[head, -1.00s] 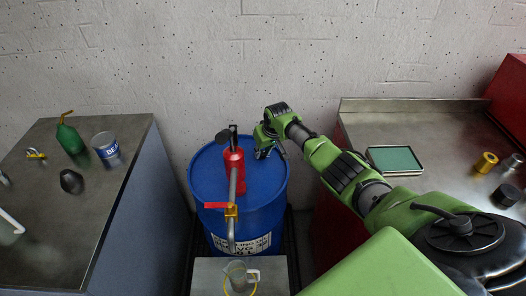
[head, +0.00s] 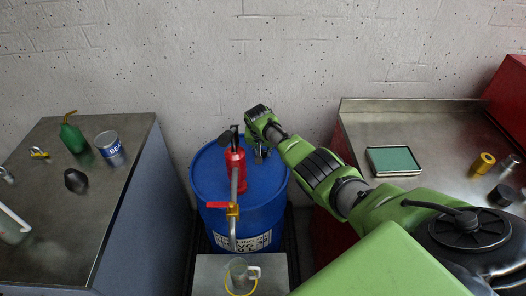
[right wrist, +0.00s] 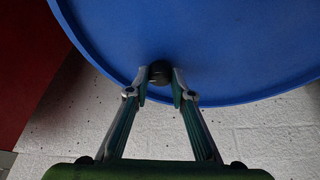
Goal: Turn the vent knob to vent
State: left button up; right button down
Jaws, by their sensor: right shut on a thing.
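The vent knob (right wrist: 160,71) is a small dark round knob on the blue drum top, near its rim, in the right wrist view. My right gripper (right wrist: 160,78) is shut on it, with one fingertip on each side. In the head view my right gripper (head: 262,155) reaches down to the back right of the blue drum (head: 218,180), and the knob is hidden there by the gripper and wrist. Any vent marking is not visible. My left gripper is not in view.
A red pump (head: 235,172) with a pipe and a red-handled valve (head: 232,209) stands on the drum, left of my right gripper. A clear jug (head: 238,270) stands in front. Counters flank the drum, with a green-topped tray (head: 393,160) on the right one.

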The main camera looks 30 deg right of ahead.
jog(key=shift+m, duration=0.3)
jog(key=c, duration=1.8)
grip_release()
jog(key=shift+v, duration=0.9)
jog(key=v, duration=1)
jog(key=shift+a+r, duration=0.1)
jog(key=shift+r, duration=0.05)
